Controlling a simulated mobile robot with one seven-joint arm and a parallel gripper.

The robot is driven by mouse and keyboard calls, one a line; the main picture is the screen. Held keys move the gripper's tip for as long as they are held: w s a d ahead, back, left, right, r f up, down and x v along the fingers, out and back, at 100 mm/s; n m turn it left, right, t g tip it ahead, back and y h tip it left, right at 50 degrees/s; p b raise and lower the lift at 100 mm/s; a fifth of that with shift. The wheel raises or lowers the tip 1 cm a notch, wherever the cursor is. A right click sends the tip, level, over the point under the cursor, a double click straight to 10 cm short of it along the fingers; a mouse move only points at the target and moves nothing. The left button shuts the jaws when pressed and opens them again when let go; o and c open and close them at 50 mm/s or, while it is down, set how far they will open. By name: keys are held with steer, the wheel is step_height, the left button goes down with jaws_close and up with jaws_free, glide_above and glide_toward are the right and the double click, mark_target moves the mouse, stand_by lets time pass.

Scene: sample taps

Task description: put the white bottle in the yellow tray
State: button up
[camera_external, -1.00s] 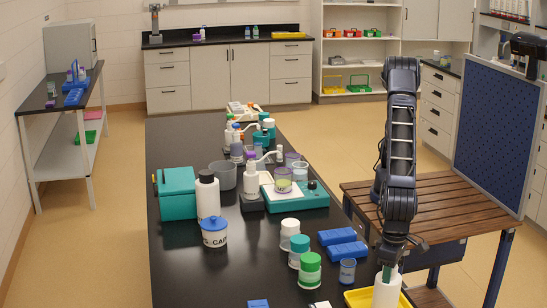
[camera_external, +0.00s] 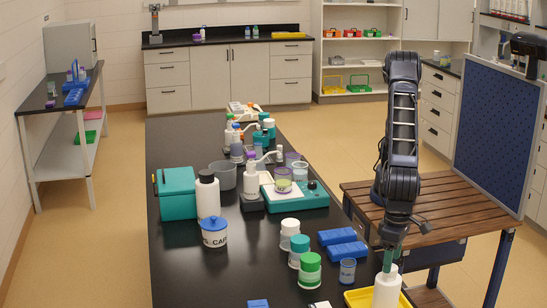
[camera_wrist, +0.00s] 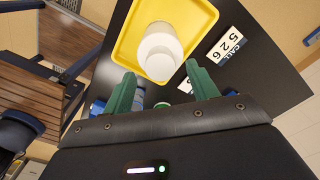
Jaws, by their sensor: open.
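The white bottle (camera_external: 387,291) stands upright in the yellow tray (camera_external: 357,296) at the near right corner of the black bench. In the wrist view the bottle (camera_wrist: 160,50) stands inside the rim of the yellow tray (camera_wrist: 206,14). My gripper (camera_external: 390,259) is just above the bottle's top. In the wrist view my gripper (camera_wrist: 161,72) has its green fingers apart and open, with nothing held between them. The bottom of the bottle is cut off by the frame in the external view.
Blue racks (camera_external: 342,243), a small blue cup (camera_external: 347,271) and a green-capped jar (camera_external: 310,270) stand left of the tray. A white number card (camera_wrist: 226,45) lies beside the tray in the wrist view. A slatted wooden table (camera_external: 440,205) stands to the right.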

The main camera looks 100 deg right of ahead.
step_height(320, 180, up, 6)
steer(key=shift+r, duration=0.25)
